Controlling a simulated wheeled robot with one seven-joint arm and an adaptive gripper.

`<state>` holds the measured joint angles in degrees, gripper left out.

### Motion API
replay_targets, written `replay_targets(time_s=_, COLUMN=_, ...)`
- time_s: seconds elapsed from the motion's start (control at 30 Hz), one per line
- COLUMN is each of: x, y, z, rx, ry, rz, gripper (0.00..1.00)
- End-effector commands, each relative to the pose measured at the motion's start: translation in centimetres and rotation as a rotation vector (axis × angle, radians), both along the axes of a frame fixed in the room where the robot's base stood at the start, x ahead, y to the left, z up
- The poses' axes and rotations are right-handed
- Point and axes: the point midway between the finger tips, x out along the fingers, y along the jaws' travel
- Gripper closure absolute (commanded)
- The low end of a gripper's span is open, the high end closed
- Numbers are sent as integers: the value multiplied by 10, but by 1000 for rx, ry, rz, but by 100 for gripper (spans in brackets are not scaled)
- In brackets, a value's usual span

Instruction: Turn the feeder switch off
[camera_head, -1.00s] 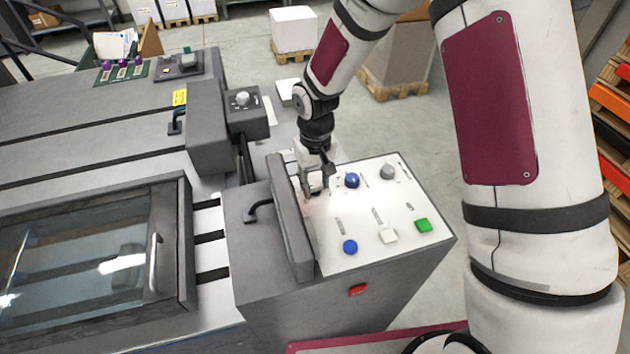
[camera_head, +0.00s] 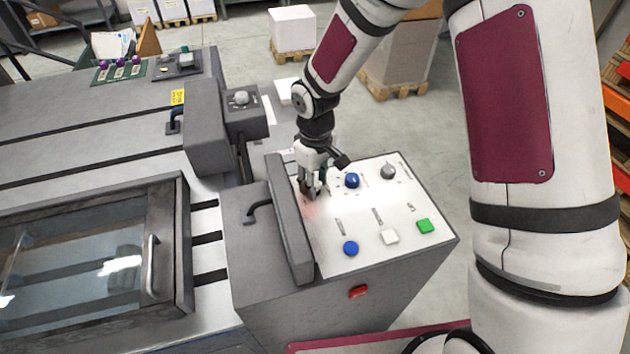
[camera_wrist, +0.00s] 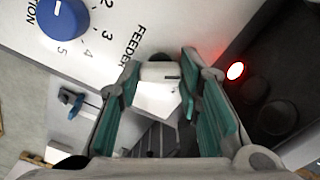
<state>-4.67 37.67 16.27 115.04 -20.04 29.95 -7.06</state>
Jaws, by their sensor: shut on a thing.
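In the wrist view the feeder switch (camera_wrist: 160,72) is a pale knob with a dark mark, beside the printed word FEEDER. My gripper (camera_wrist: 160,86) has its teal-padded fingers on both sides of it and is shut on it. In the head view my gripper (camera_head: 312,190) reaches down to the far left part of the white control panel (camera_head: 335,215), close to the raised grey lid. The fingers hide the switch there. A red lamp (camera_wrist: 235,71) glows beside the switch in the wrist view.
A blue dial (camera_wrist: 64,18) with numbers lies near the switch; it also shows in the head view (camera_head: 351,180). A grey knob (camera_head: 388,171), blue button (camera_head: 350,248), white button (camera_head: 390,237) and green button (camera_head: 424,226) share the panel. The grey lid (camera_head: 288,220) stands along the panel's left edge.

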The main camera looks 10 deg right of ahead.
Motion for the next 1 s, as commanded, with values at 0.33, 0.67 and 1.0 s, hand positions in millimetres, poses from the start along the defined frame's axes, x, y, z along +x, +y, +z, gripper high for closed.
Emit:
replay_targets(time_s=0.33, x=1, y=0, z=0, rx=1, ry=-2, rz=3, gripper=52)
replay_targets(time_s=0.67, x=0, y=0, z=1, rx=0, ry=-1, rz=1, gripper=47)
replay_targets(time_s=1.0, x=1, y=0, z=47, rx=0, ry=-6, rz=0, gripper=47)
